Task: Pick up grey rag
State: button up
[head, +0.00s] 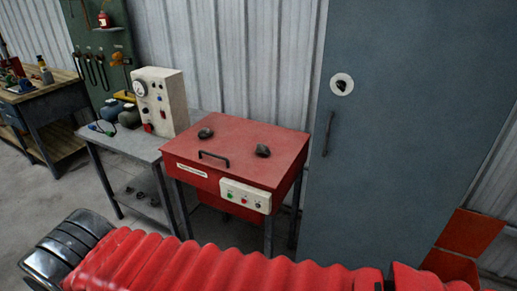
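Two small dark grey lumps lie on the flat top of a red cabinet (245,140). One lump (206,133) is near the left back of the lid. The other lump (263,151) is further right. Either could be a crumpled grey rag, but they are too small to tell. My gripper's fingers do not show. The red ribbed sleeve across the bottom appears to be part of my arm, in front of the red cabinet.
A grey table (128,144) with a cream control box (160,101) stands left of the red cabinet. A tall blue-grey cabinet (400,120) stands close on the right. A workbench (45,100) is at far left. Open floor shows at the left.

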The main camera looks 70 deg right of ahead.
aim_at(261, 148)
jog(key=z, duration=0.3)
jog(key=i, duration=0.6)
jog(key=z, duration=0.95)
jog(key=i, duration=0.65)
jog(key=z, duration=0.4)
